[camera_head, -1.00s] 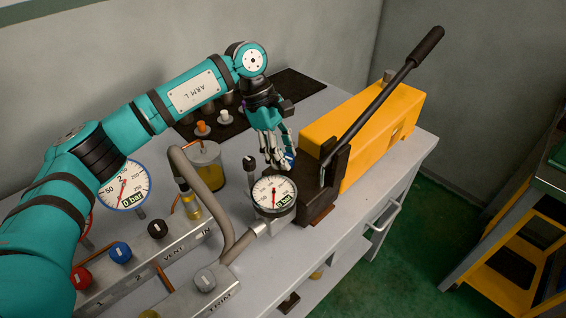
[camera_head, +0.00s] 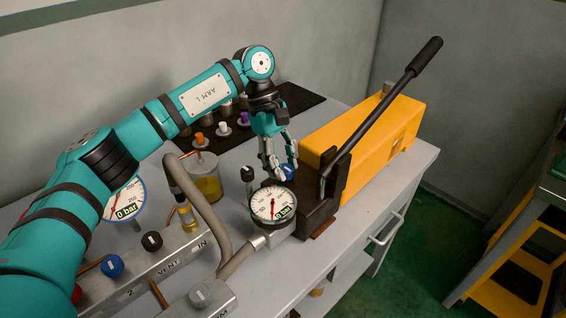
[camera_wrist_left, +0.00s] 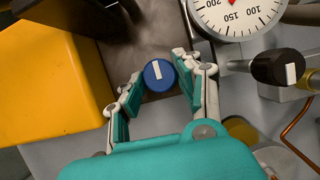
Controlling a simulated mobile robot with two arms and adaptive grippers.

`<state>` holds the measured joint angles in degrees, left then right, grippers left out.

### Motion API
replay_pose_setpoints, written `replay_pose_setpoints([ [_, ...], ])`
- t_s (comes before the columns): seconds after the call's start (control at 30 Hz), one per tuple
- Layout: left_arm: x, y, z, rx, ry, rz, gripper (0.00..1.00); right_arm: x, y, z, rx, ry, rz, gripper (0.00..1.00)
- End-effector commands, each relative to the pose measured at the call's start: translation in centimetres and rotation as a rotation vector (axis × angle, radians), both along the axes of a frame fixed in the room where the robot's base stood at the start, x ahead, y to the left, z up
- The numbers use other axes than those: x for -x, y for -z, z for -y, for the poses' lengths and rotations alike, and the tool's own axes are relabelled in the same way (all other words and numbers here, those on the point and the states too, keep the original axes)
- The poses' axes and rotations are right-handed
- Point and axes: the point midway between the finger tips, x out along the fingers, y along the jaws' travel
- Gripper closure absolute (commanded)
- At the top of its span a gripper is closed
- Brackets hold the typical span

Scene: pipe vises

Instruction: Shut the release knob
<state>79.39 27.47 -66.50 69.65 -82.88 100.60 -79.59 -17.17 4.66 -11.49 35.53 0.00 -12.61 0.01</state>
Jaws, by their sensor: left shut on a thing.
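The release knob appears to be the blue knob (camera_head: 287,171) on the dark block of the yellow hand pump (camera_head: 370,125). In the left wrist view the blue knob (camera_wrist_left: 159,74) shows from above, with a white bar mark that lies nearly upright. My left gripper (camera_head: 281,174) comes down over it. In the left wrist view its two fingertips (camera_wrist_left: 160,76) are on opposite sides of the knob, shut on it. Part of the knob is hidden by the fingers in the head view. My right gripper is in neither view.
A dial gauge (camera_head: 271,203) reading 0 bar and a black knob (camera_head: 247,174) stand close beside the gripper. The long pump lever (camera_head: 385,110) slants up at the right. A manifold (camera_head: 160,255), hose (camera_head: 212,215) and amber jar (camera_head: 207,180) lie left.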

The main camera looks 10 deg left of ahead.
Motion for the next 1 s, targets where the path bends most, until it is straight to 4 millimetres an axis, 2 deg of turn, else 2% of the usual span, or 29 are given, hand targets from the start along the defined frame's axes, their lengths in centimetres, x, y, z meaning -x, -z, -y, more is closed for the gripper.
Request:
replay_pose_setpoints([
  [0.03,-0.1,-0.2,0.0,0.002,0.000,0.004,0.98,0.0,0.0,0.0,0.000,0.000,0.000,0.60],
  [0.07,-0.1,-0.2,0.0,0.002,0.000,0.004,0.65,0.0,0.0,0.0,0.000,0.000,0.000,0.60],
  [0.23,0.0,-0.1,0.0,0.002,0.000,0.003,0.43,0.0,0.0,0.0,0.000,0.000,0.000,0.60],
  [0.5,0.0,-0.1,0.0,0.000,-0.001,0.000,0.43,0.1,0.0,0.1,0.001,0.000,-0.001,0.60],
  [0.63,-0.3,-1.0,-0.3,0.000,-0.003,0.002,0.43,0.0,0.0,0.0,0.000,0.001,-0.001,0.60],
  [1.0,-1.9,-8.0,-2.6,0.001,-0.003,0.004,0.43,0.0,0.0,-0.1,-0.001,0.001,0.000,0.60],
])
